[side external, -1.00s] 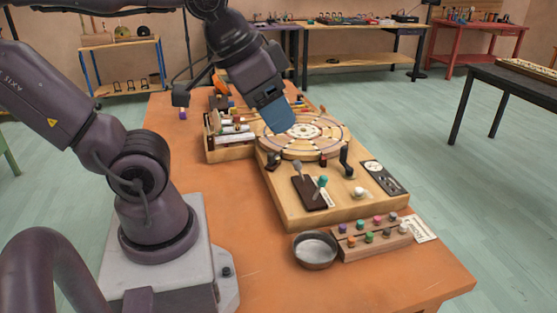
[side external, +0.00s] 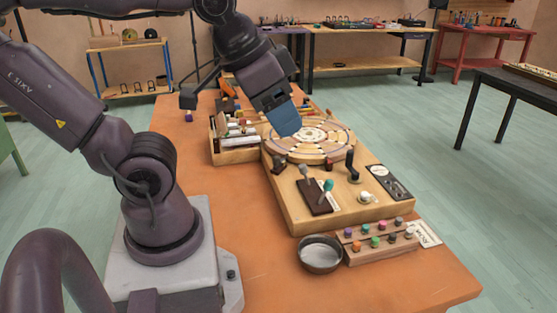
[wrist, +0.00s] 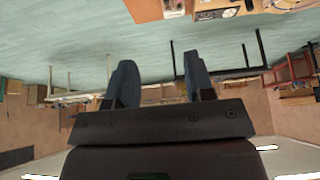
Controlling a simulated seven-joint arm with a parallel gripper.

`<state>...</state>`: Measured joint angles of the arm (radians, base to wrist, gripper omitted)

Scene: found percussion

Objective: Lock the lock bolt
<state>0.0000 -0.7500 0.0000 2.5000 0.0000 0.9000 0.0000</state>
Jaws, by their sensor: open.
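A wooden board (side external: 305,215) on the orange table carries a round segmented disc and several small fittings. A dark plate (side external: 317,200) on it holds a grey-tipped lever and a teal-knobbed lever (side external: 327,186). A black upright handle (side external: 351,166) stands to their right, and a white knob (side external: 366,197) sits near the front. I cannot tell which fitting is the lock bolt. My gripper (side external: 289,130) points down over the left part of the disc (side external: 325,147), apart from the levers. In the wrist view my gripper's two blue fingers (wrist: 160,75) are spread with nothing between them.
A metal bowl (side external: 320,254) and a wooden block with several coloured pegs (side external: 378,241) sit at the board's front. A wooden tray of rollers (side external: 235,140) stands left of the disc. The orange table is clear between my base and the board.

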